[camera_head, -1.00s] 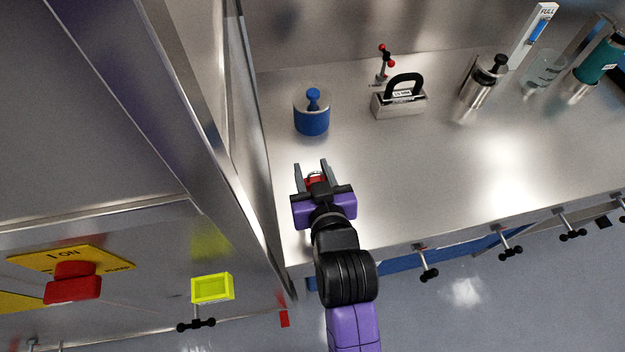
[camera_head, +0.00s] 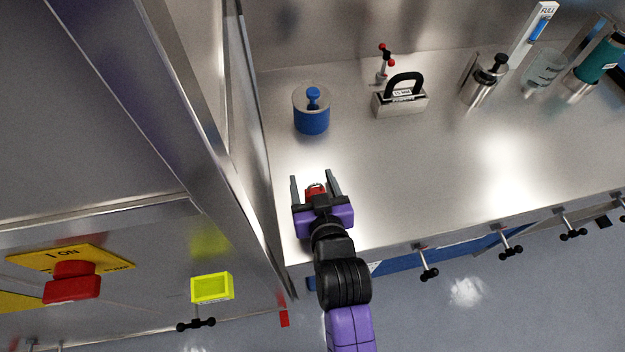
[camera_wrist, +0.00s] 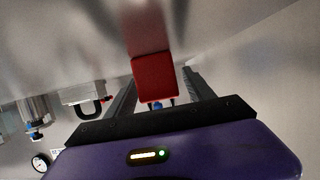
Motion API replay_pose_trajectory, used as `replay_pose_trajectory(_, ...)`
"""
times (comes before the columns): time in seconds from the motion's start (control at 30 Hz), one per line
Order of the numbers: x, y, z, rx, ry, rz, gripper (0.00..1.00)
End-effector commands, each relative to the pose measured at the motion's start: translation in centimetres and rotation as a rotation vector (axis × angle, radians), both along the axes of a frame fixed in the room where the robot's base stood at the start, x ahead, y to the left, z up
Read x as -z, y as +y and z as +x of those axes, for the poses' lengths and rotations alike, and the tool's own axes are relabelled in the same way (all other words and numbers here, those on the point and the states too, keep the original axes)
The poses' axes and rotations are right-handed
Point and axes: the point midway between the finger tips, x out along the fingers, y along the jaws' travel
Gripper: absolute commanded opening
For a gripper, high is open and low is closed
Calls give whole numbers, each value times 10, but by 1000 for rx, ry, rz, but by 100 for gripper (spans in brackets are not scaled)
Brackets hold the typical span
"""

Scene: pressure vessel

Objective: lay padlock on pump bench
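The red padlock (camera_head: 316,191) is at the bench's left end, between the two fingers of my gripper (camera_head: 311,175). In the wrist view the padlock (camera_wrist: 155,78) shows as a red block, with gaps between it and both fingers of my gripper (camera_wrist: 158,82). It appears to rest on the steel pump bench (camera_head: 390,180), where its reddish reflection meets it. My gripper is open around the padlock, low over the bench near its front edge. The padlock's lower end is partly hidden by the gripper in the head view.
A blue weight-like cylinder (camera_head: 311,118) stands behind the padlock. A steel block with a black handle (camera_head: 402,98) and a red-tipped valve (camera_head: 384,64) stand further back. A metal panel edge (camera_head: 262,150) borders the bench's left. The bench middle is clear.

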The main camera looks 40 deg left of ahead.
Motion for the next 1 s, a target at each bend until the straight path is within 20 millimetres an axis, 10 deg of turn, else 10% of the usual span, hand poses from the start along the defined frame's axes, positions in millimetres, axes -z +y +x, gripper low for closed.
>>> replay_pose_trajectory(0.37,-4,-3,-3,0,1,-1,61)
replay_pose_trajectory(1.0,-41,-80,-69,0,0,0,61)
